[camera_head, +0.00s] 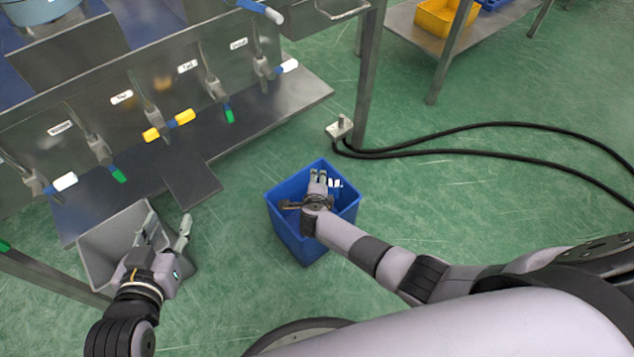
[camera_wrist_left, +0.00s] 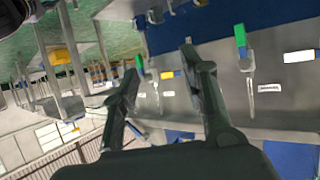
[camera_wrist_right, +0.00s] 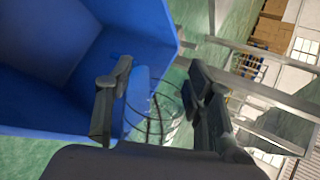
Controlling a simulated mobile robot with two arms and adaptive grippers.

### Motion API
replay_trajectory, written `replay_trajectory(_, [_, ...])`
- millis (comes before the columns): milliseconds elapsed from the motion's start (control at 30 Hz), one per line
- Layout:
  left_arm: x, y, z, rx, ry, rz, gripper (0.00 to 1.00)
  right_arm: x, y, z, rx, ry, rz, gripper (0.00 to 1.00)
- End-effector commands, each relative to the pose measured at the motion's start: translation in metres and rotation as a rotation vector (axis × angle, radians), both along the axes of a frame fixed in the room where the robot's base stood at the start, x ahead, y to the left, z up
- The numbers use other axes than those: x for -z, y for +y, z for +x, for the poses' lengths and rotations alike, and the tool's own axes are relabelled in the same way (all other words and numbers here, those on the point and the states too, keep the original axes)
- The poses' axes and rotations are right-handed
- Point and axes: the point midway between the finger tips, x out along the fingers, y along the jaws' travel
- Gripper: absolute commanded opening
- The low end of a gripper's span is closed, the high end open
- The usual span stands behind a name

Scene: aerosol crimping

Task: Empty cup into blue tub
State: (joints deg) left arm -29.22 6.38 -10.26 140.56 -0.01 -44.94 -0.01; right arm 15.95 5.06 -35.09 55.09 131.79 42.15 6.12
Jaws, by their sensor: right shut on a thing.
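The blue tub (camera_head: 292,235) stands on the green floor in the middle of the head view. Its wall (camera_wrist_right: 90,60) fills the left of the right wrist view. My right gripper (camera_head: 318,177) is over the tub's opening. In the right wrist view its fingers are shut on a see-through cup (camera_wrist_right: 152,108), with the blue wall and dark cables showing through it. The cup seems tilted, but I cannot make out its contents. My left gripper (camera_head: 168,228) is open and empty above a grey bin (camera_head: 110,238); its spread fingers show in the left wrist view (camera_wrist_left: 165,85).
A steel bench (camera_head: 270,110) carries a row of taps with coloured handles and labels at the upper left. Black cables (camera_head: 480,128) run across the floor to the right. A rack with a yellow bin (camera_head: 440,16) stands at the back.

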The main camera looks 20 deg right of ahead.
Motion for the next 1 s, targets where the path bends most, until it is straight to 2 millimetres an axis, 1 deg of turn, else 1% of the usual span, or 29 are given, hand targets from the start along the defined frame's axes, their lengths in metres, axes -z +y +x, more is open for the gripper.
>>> replay_trajectory(33, [0.002, 0.000, -0.001, 0.000, 0.002, 0.000, 0.40, 0.003, 0.005, 0.002, 0.000, 0.016, -0.030, 0.19])
replay_trajectory(67, [0.002, 0.000, -0.001, 0.000, 0.000, -0.001, 0.40, 0.004, 0.004, 0.002, 0.000, 0.022, -0.044, 0.19])
replay_trajectory(233, [-0.008, -0.002, 0.005, 0.001, -0.062, -0.014, 0.40, 0.009, 0.005, 0.002, 0.001, 0.047, -0.097, 0.19])
replay_trajectory(267, [-0.011, -0.002, 0.006, 0.003, -0.074, -0.017, 0.40, 0.008, 0.008, 0.003, -0.001, 0.057, -0.119, 0.19])
replay_trajectory(300, [-0.014, -0.002, 0.007, 0.003, -0.085, -0.018, 0.40, 0.008, 0.012, 0.004, -0.001, 0.087, -0.177, 0.19])
replay_trajectory(333, [-0.015, -0.003, 0.008, 0.004, -0.090, -0.020, 0.40, 0.009, 0.008, 0.004, 0.001, 0.090, -0.186, 0.19])
replay_trajectory(467, [-0.024, -0.004, 0.013, 0.007, -0.137, -0.027, 0.40, 0.009, 0.010, 0.004, -0.001, 0.113, -0.238, 0.19])
replay_trajectory(600, [-0.034, -0.006, 0.018, 0.010, -0.184, -0.038, 0.40, 0.010, 0.011, 0.005, 0.000, 0.128, -0.273, 0.19])
replay_trajectory(1000, [-0.052, -0.013, 0.021, 0.021, -0.292, -0.068, 0.40, 0.009, 0.012, 0.006, -0.001, 0.162, -0.348, 0.19])
